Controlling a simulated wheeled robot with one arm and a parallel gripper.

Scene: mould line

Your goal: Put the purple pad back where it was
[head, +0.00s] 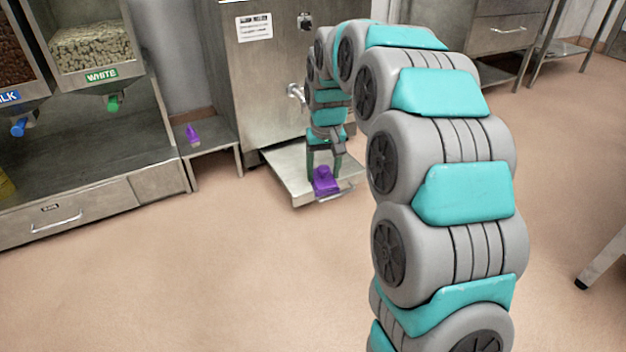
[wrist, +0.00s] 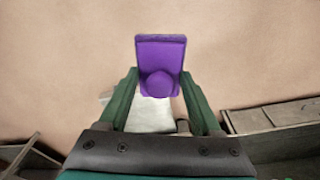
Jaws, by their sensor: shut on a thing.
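A purple pad with a round knob (head: 324,181) is held at the end of my arm, over the front part of a metal tray (head: 290,180) that juts out low from a steel machine. In the wrist view the pad (wrist: 160,50) sits between the two green fingers of my gripper (wrist: 160,80), which are shut on its knob. Bare floor shows around the pad there, and part of a pale surface shows behind it. I cannot tell how far the pad is above the tray. A second, smaller-looking purple thing (head: 192,134) stands on a low side table.
The steel machine (head: 265,85) with a spout stands behind the tray. The low metal side table (head: 215,140) is left of it. Hoppers, one with a WHITE label (head: 101,75), hang over a steel bench at the left. The floor (head: 220,270) in front is clear.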

